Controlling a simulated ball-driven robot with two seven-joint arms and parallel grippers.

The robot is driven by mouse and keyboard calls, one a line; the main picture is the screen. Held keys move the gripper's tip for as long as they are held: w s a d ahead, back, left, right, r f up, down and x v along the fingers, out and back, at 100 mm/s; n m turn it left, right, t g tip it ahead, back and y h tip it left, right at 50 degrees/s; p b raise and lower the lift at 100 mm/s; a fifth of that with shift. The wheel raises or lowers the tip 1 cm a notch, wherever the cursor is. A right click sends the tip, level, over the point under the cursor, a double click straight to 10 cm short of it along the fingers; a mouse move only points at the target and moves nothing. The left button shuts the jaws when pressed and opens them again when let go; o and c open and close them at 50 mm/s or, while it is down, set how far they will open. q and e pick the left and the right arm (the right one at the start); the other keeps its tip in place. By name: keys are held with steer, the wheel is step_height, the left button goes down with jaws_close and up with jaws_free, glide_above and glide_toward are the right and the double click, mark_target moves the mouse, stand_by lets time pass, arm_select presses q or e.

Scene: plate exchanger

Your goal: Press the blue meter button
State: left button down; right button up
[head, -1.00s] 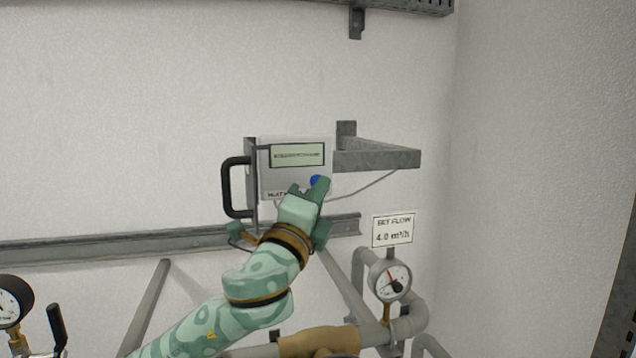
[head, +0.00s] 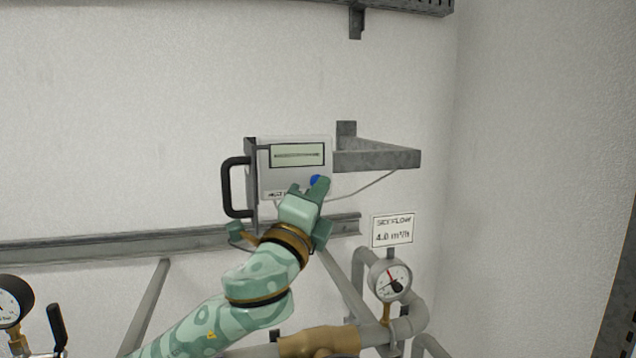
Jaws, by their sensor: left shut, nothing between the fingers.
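The white meter (head: 268,170) is mounted on the wall near the middle of the head view, with a lit display (head: 297,155) in its upper part. The blue button (head: 315,180) is at its lower right, and its lower part is hidden behind a finger of my left gripper. My left gripper (head: 309,188) is shut and empty, in front of the meter's lower edge with its tips at the button. I cannot tell whether the fingertip touches the button. My right gripper is not in view.
A black handle (head: 232,187) stands at the meter's left. A grey bracket (head: 376,158) juts out at its right. Below are a flow sign (head: 393,230), a dial gauge (head: 390,280) and pipes. Another gauge (head: 12,300) is at lower left.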

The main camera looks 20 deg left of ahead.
arm_select(q)
steer(key=shift+w, duration=0.1)
steer(key=shift+w+a, duration=0.25)
steer(key=shift+w+a, duration=0.2)
steer(key=shift+w, duration=0.1)
stand_by(0.8)
steer(key=shift+s+d+r, duration=0.1)
steer(key=shift+s, duration=0.05)
steer(key=shift+s+d+p, duration=0.3)
steer(key=shift+s+p, duration=0.2)
steer(key=shift+s, duration=0.05)
steer(key=s+d+p, duration=0.1)
steer(key=s, duration=0.1)
steer(key=s+d+p, duration=0.1)
steer(key=s+d, duration=0.1)
stand_by(0.6)
